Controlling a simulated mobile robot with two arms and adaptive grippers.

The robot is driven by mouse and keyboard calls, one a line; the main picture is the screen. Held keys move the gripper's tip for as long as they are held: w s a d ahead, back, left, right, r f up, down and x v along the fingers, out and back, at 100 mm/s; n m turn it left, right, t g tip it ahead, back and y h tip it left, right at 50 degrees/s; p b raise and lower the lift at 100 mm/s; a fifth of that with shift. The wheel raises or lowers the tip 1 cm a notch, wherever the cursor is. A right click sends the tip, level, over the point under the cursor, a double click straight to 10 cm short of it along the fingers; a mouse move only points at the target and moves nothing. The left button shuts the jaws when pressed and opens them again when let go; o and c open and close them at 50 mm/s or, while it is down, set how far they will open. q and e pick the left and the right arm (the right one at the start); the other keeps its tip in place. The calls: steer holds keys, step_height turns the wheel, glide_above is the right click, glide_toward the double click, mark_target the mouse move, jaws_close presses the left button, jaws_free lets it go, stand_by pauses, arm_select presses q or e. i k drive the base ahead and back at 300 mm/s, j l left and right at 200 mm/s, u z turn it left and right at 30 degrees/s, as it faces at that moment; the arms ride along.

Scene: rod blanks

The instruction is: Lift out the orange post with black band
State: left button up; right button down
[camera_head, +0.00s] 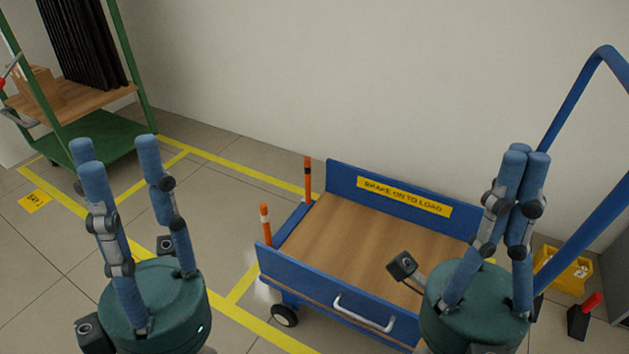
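Two thin orange posts stand upright at the left end of the blue cart (380,305). The farther orange post (307,192) has a dark band around its upper part and stands at the back left corner. The nearer orange post (266,232) stands at the front left corner and seems to have a pale band near its top. My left gripper (115,150) is open and empty, fingers pointing up, left of the cart and apart from both posts. My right gripper (525,158) has its fingers drawn together with nothing seen between them, in front of the cart's right end.
The cart's wooden deck (370,245) is bare. A yellow label (404,196) is on its back panel. A green shelf rack (100,140) stands at back left. A yellow crate (562,270) and a red-handled black object (584,318) are at right.

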mark_target(307, 160)
steer(key=j+z, duration=0.15)
steer(key=z, duration=0.3)
steer(key=j+z, duration=0.15)
steer(key=z, duration=0.3)
steer(key=j+z, duration=0.2)
steer(key=z, duration=0.2)
steer(key=j+z, duration=0.15)
steer(key=j, duration=0.3)
steer(key=k+j+z, duration=0.2)
steer(key=j, duration=0.2)
steer(key=j+z, duration=0.15)
steer(key=j, duration=0.25)
steer(key=k+j+z, duration=0.2)
steer(key=j, duration=0.2)
steer(key=k+j, duration=0.15)
steer(key=j, duration=0.25)
